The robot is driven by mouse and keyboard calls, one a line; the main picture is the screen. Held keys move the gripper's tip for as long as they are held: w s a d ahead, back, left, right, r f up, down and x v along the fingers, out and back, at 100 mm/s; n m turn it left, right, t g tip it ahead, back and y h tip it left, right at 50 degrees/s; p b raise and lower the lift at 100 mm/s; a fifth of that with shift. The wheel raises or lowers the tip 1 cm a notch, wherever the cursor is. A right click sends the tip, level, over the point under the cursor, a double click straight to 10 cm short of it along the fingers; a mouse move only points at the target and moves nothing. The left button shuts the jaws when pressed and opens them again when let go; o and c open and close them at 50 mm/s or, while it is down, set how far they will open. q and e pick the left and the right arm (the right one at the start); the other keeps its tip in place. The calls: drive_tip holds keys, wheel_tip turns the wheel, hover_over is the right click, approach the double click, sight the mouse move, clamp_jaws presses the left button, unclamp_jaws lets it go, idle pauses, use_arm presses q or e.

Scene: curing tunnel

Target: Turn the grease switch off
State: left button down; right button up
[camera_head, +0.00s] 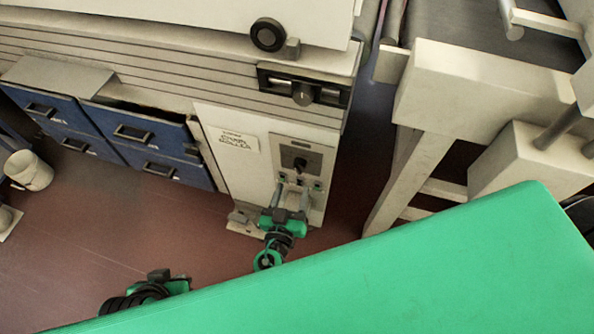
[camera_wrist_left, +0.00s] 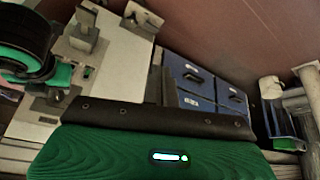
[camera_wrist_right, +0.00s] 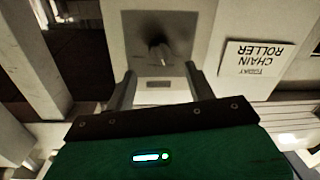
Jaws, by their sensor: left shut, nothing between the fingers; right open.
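A dark rotary switch (camera_head: 300,163) sits on a grey plate on the front of a pale cabinet, right of a "CHAIN ROLLER" sign (camera_head: 238,142). I cannot read a grease label. In the right wrist view the switch knob (camera_wrist_right: 158,52) points out from its plate, ahead of the fingers. My right gripper (camera_head: 292,186) is open and empty just below the switch, its fingers spread to either side and apart from the knob. My left gripper (camera_wrist_left: 162,85) is shut and empty, low down in front of the blue drawers; its fingers are not clear in the head view.
Another dark knob (camera_head: 303,94) is on the machine's upper panel, near a round black wheel (camera_head: 268,34). Blue drawers (camera_head: 133,132) stand at left, and a white bucket (camera_head: 29,170) is on the floor. A pale frame (camera_head: 480,90) stands at right.

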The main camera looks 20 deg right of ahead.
sight(298, 172)
drive_tip(key=x, duration=0.6)
drive_tip(key=shift+w+d+p, duration=0.2)
drive_tip(key=shift+w+p, duration=0.1)
drive_tip(key=c, duration=1)
